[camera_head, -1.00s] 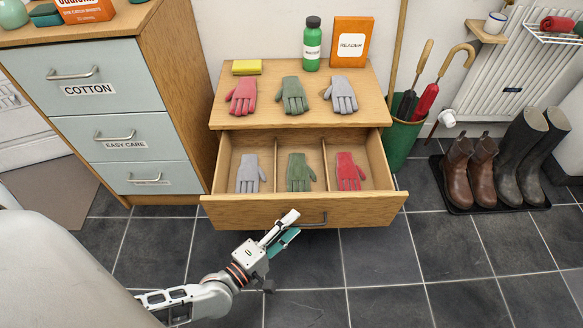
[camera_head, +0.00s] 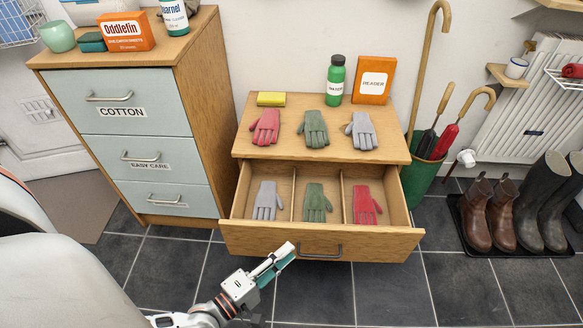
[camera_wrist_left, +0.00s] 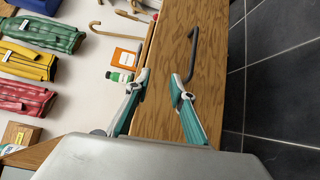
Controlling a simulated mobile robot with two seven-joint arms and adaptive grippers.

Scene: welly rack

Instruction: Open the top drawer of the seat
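The wooden seat (camera_head: 238,146) has its drawer (camera_head: 250,240) pulled well out, with gloves lying in its compartments. The dark bar handle (camera_head: 320,249) is on the drawer front; it also shows in the left wrist view (camera_wrist_left: 192,55). My left gripper (camera_head: 284,254) is just left of the handle, in front of the drawer front. In the left wrist view my left gripper (camera_wrist_left: 160,80) has its two teal fingers apart with nothing between them, and the handle lies beyond the fingertips, clear of them. My right gripper is not in view.
A cabinet with pale drawers (camera_head: 122,105) stands left of the seat. Gloves, a yellow sponge (camera_head: 271,99), a green bottle (camera_head: 335,82) and an orange box (camera_head: 373,82) are on the seat top. A green umbrella stand (camera_head: 420,180) and boots (camera_head: 540,200) stand right. The tiled floor (camera_head: 380,292) in front is clear.

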